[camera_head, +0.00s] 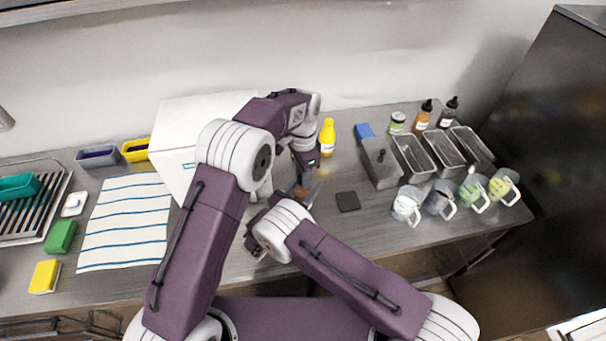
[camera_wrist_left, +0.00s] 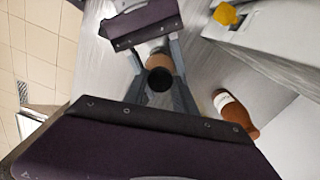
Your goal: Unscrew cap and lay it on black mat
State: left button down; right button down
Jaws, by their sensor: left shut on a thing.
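A bottle with a round black cap (camera_wrist_left: 160,79) stands between gripper fingers in the left wrist view. A little of its tan-brown body (camera_wrist_left: 160,62) shows behind the cap. My left gripper (camera_head: 303,184) points down at it in the head view and is shut on the cap. My right gripper is mostly hidden behind its arm in the head view. In the left wrist view a purple gripper body (camera_wrist_left: 140,25) faces mine from across the bottle, its fingers beside it; their grip is unclear. The black mat (camera_head: 347,201) lies bare on the counter, right of the grippers.
A brown bottle with a white label (camera_wrist_left: 235,112) shows in the left wrist view. A white box-shaped machine (camera_head: 178,125) stands behind my left arm. A yellow bottle (camera_head: 327,137), metal tins (camera_head: 413,158) and clear jugs (camera_head: 408,205) stand to the right. A striped towel (camera_head: 125,222) lies left.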

pick_arm(q)
jog(key=n, duration=0.6)
jog(key=shift+n, duration=0.4)
jog(key=n, duration=0.3)
jog(key=shift+n, duration=0.3)
jog(key=n, duration=0.6)
jog(key=shift+r, duration=0.1)
jog(key=n, duration=1.7)
jog(key=shift+r, duration=0.1)
jog(key=shift+r, duration=1.05)
